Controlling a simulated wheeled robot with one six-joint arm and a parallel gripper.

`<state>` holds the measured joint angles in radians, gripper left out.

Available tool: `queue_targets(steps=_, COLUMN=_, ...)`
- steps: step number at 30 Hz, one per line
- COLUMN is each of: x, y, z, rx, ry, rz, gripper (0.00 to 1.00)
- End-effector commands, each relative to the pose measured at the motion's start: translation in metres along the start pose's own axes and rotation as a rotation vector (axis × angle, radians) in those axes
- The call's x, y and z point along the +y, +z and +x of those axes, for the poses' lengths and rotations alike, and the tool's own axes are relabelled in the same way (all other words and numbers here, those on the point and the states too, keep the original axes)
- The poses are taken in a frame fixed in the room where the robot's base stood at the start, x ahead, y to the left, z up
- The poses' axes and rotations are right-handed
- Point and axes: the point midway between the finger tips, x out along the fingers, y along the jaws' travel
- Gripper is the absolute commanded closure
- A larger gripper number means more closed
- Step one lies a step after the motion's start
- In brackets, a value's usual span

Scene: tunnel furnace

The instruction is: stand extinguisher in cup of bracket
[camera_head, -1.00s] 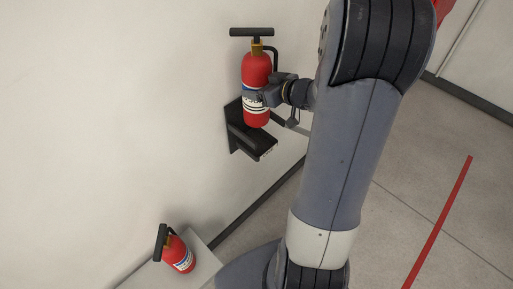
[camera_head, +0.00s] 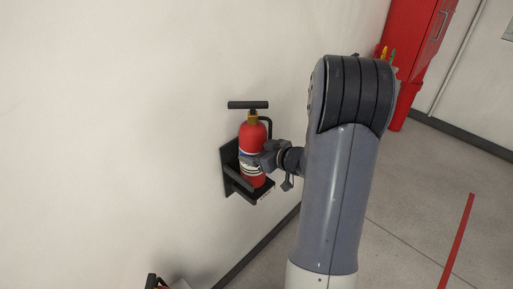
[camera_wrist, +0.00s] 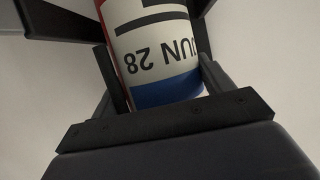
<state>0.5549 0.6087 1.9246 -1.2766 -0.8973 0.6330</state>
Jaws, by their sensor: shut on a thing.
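A red fire extinguisher (camera_head: 254,139) with a black handle and a white-and-blue label stands upright at the black wall bracket (camera_head: 232,163). Its lower end is down inside the bracket's outline, behind the bracket's front bar; whether it touches the cup floor cannot be seen. My gripper (camera_head: 262,160) is shut on the extinguisher's body from the right. In the wrist view the label (camera_wrist: 158,50), reading "JUN 28" upside down, lies between the two fingers (camera_wrist: 160,85). Dark bracket parts (camera_wrist: 60,22) show at the upper left there.
A red cabinet (camera_head: 415,40) stands at the back right. The pale wall (camera_head: 120,120) is bare left of the bracket. Grey floor with a red line (camera_head: 458,240) lies at right.

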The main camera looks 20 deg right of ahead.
Motion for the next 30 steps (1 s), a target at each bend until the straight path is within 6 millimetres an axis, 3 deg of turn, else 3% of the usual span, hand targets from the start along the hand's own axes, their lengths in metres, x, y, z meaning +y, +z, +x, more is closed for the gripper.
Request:
queue_targets(steps=10, x=0.001, y=0.028, z=0.013, rx=0.007, ry=0.0, rz=-0.001, gripper=0.96)
queue_targets(steps=25, x=0.001, y=0.034, z=0.015, rx=0.008, ry=0.001, rz=-0.003, gripper=0.96)
queue_targets(steps=26, x=0.0, y=0.037, z=0.015, rx=-0.001, ry=0.0, rz=0.0, gripper=0.23)
queue_targets(steps=30, x=0.0, y=0.037, z=0.015, rx=-0.001, ry=0.0, rz=0.0, gripper=0.12)
